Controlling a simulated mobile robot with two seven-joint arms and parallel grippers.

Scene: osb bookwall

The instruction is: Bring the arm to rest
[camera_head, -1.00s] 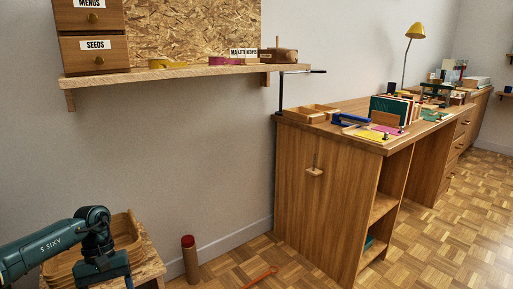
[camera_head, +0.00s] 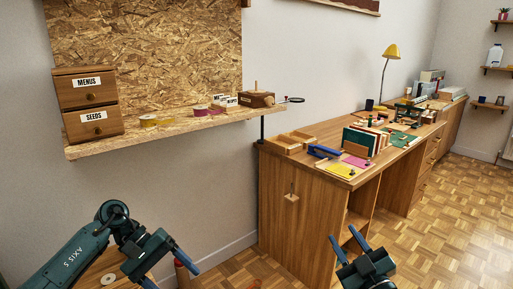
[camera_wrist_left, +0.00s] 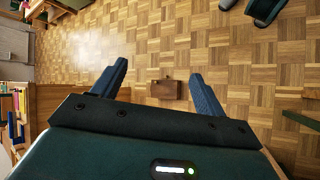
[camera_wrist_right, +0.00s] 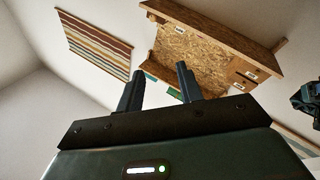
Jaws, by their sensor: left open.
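My left gripper (camera_head: 178,279) is at the lower left of the head view, tilted down to the right, with its blue fingers apart. In the left wrist view its fingers (camera_wrist_left: 158,68) are spread and empty, facing the parquet floor. My right gripper (camera_head: 341,232) points up at the bottom of the head view, in front of the desk. In the right wrist view its fingers (camera_wrist_right: 159,67) stand apart with nothing between them, facing up towards the wall and ceiling.
A wall shelf (camera_head: 190,132) carries a two-drawer box (camera_head: 92,108) and tape rolls. The wooden desk (camera_head: 312,218) holds books, a blue tool and papers. A small brown box-like thing (camera_wrist_left: 168,88) shows beyond the left fingers. The parquet floor (camera_head: 455,210) at right is clear.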

